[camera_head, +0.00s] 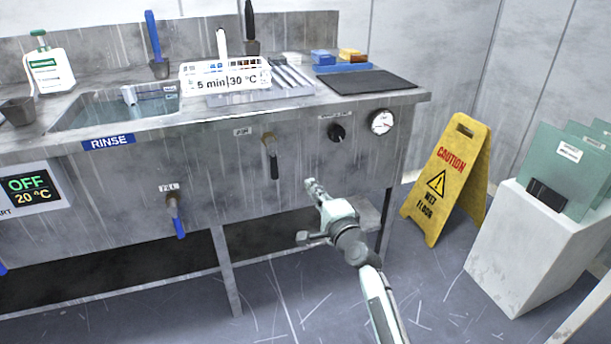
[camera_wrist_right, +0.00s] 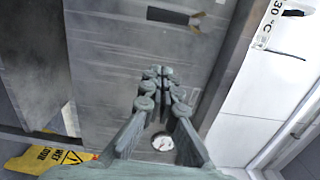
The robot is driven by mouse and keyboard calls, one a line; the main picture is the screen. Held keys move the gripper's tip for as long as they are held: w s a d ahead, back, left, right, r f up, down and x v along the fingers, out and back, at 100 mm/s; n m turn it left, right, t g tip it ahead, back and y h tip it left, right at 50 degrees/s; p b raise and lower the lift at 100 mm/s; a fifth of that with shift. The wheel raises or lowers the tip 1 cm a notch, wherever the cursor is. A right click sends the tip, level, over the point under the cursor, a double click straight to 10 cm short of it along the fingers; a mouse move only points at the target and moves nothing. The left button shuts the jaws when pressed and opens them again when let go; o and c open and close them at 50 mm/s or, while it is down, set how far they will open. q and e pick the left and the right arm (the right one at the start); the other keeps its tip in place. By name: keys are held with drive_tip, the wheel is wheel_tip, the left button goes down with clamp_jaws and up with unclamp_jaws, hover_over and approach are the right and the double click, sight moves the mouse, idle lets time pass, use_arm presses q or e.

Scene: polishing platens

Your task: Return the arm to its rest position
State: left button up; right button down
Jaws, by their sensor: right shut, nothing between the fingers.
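My right arm (camera_head: 380,300) comes in from the lower right in the head view. Its right gripper (camera_head: 312,188) is in front of the steel bench's front panel, below and to the right of a tap with a dark handle (camera_head: 271,158). The gripper is shut and holds nothing. In the right wrist view the fingers of the right gripper (camera_wrist_right: 160,75) come together in front of the grey panel, with the gauge (camera_wrist_right: 162,142) visible between them. My left gripper does not show in either view.
A steel bench (camera_head: 225,135) with a rinse sink (camera_head: 120,108) spans the left. A white basket (camera_head: 225,75) stands on it. A yellow caution sign (camera_head: 450,180) stands on the floor to the right, beside a white plinth (camera_head: 525,245) with green folders (camera_head: 575,165). Floor between is clear.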

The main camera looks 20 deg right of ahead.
drive_tip(key=s+a+f+n+g, duration=0.2)
drive_tip(key=s+f+n+g, duration=0.9)
drive_tip(key=s+f, duration=0.8)
drive_tip(key=s+d+f+n+g+h, duration=0.1)
drive_tip(key=s+d+f+n+g, duration=0.1)
drive_tip(key=s, duration=0.7)
drive_tip(key=s+d+f+n+g+h, duration=0.1)
drive_tip(key=s+d+f+n+h, duration=0.1)
drive_tip(key=s+d+f+n, duration=0.3)
drive_tip(key=s+n, duration=0.1)
drive_tip(key=s, duration=0.3)
drive_tip(key=shift+s+d+g, duration=0.2)
drive_tip(key=shift+d+g, duration=0.05)
drive_tip(key=shift+g, duration=0.15)
drive_tip(key=shift+f, duration=0.1)
